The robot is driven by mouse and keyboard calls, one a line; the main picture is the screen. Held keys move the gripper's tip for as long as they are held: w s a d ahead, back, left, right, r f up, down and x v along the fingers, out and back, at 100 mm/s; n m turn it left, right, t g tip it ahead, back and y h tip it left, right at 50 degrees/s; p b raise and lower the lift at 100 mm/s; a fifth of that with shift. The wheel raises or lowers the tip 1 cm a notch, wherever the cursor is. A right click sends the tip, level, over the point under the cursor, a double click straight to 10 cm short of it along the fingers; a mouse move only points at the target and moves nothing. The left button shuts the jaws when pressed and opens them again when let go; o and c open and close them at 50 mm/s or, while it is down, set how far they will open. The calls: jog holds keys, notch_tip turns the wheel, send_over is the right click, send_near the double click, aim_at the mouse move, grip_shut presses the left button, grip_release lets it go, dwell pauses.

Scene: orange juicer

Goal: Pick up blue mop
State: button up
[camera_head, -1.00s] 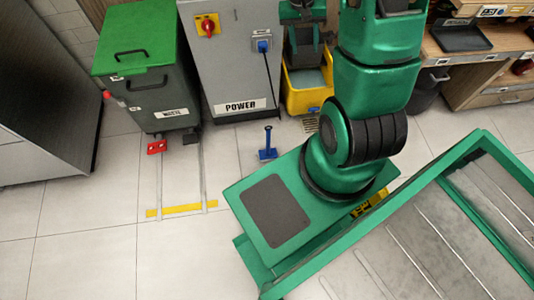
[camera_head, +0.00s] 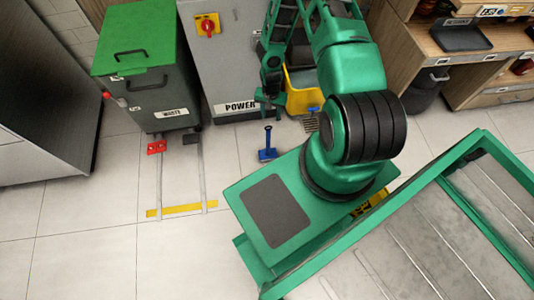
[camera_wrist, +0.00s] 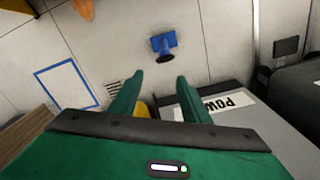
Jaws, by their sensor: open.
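The blue mop (camera_head: 267,147) stands on the tiled floor in front of the grey power cabinet, with a flat blue base and a short upright handle with a dark tip. In the wrist view the mop (camera_wrist: 164,45) shows beyond my fingertips, seen from above. My gripper (camera_wrist: 154,78) is open and empty, its two green fingers apart, with the mop a little further out. In the head view my gripper (camera_head: 268,104) hangs above and behind the mop, near the cabinet's front, apart from it.
The grey power cabinet (camera_head: 232,70) and the green-lidded waste bin (camera_head: 150,85) stand behind. A yellow bucket (camera_head: 300,98) is beside my gripper, and a floor drain (camera_head: 310,125) lies to the right of the mop. Floor left of the mop is free.

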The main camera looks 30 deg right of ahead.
aim_at(268, 132)
jog(key=f, duration=0.2)
jog(key=a+f, duration=0.1)
jog(key=f, duration=0.4)
jog(key=shift+s+a+f, duration=0.3)
jog(key=shift+s+f, duration=0.05)
jog(key=shift+s, duration=0.05)
jog(key=shift+w+a+f, duration=0.1)
jog(key=shift+a+f, duration=0.05)
jog(key=shift+f, duration=2.85)
jog(key=c, duration=0.9)
jog(key=shift+c, duration=0.2)
jog(key=shift+r, duration=0.2)
